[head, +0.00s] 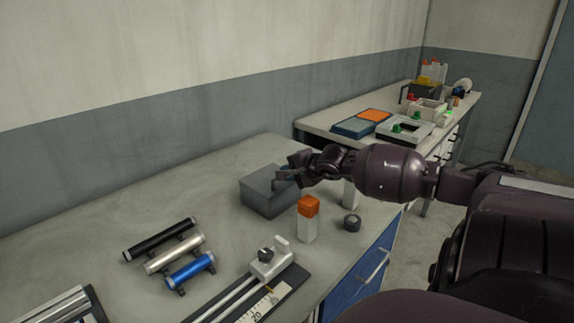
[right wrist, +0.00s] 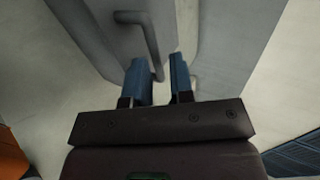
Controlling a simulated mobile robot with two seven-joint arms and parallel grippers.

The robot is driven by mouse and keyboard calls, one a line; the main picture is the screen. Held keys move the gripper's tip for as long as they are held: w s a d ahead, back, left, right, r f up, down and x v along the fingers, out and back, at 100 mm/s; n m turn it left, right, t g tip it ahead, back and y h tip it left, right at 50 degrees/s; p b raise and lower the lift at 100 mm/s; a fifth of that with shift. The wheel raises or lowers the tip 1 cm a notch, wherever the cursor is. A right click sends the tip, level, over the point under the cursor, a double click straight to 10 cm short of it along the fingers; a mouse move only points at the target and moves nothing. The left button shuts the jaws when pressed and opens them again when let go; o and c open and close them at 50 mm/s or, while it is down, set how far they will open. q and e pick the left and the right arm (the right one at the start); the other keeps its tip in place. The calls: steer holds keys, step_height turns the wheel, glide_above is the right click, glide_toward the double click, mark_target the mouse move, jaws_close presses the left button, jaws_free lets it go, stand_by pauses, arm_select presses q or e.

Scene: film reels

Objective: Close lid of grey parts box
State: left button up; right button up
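The grey parts box (head: 262,198) stands on the bench in the middle of the head view. Its top looks shut or nearly so, but my gripper hides its right part. My right gripper (head: 284,174) is at the box's upper right side. In the right wrist view, the blue fingertips of my right gripper (right wrist: 159,76) are apart, with the end of a dark grey bar handle (right wrist: 150,42) between them. The handle is on a grey panel (right wrist: 105,38) that looks like the lid; a lighter grey panel is to its right. My left gripper is not in view.
An orange-capped white bottle (head: 308,222) and a dark round knob (head: 352,222) stand in front of the box. Black, silver and blue cylinders (head: 190,268) lie at left, near a slide rail (head: 268,262). A second bench behind holds trays (head: 352,128). Bench left of the box is clear.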

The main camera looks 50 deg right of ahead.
steer(key=p+v, duration=0.2)
steer(key=v, duration=0.7)
steer(key=shift+r, duration=0.1)
stand_by(0.3)
